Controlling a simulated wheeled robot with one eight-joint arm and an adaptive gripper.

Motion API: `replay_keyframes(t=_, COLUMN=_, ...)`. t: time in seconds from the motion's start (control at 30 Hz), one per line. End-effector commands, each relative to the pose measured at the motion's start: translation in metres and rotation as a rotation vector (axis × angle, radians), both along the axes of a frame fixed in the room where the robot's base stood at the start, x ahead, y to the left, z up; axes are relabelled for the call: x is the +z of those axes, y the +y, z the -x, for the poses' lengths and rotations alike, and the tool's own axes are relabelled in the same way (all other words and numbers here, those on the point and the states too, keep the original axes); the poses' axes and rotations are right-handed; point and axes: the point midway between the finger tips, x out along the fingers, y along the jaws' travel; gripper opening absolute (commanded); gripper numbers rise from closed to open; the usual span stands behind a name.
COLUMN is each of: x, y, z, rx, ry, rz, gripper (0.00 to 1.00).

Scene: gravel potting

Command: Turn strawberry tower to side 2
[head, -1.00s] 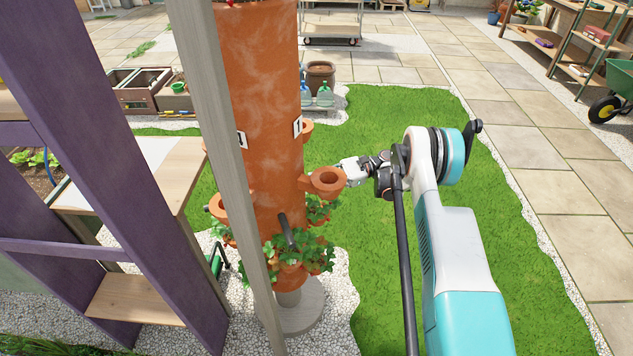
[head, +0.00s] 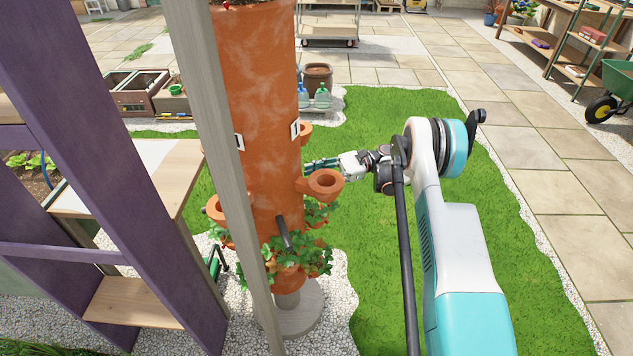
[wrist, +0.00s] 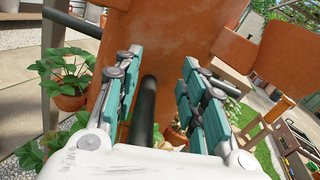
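The strawberry tower (head: 262,110) is a tall terracotta column on a round pale base (head: 305,310), with pockets and green plants (head: 300,255) low down. Small number plates (head: 295,130) sit on it, too small to read surely. A dark bar (head: 283,232) sticks out of its near side. My gripper (head: 311,164) is beside the tower's right side, behind an empty pocket (head: 325,182). In the wrist view my gripper (wrist: 160,68) is open, its teal fingers either side of another dark bar (wrist: 145,112). Contact with the bar cannot be told.
A grey post (head: 222,150) stands in front of the tower. A purple frame (head: 90,150) and a wooden bench (head: 178,185) are at left. Water bottles (head: 322,97) stand behind the tower. Open grass (head: 380,270) lies to the right.

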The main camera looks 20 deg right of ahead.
Motion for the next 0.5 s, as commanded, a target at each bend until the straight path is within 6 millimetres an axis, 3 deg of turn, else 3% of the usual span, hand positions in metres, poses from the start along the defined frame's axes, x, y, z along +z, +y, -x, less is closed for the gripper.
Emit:
replay_keyframes(t=0.3, x=0.054, y=0.000, z=-0.001, rx=-0.001, ry=0.000, rz=0.000, gripper=0.38)
replay_keyframes(t=0.5, x=0.069, y=0.000, z=-0.001, rx=-0.001, ry=0.000, rz=0.000, gripper=0.38)
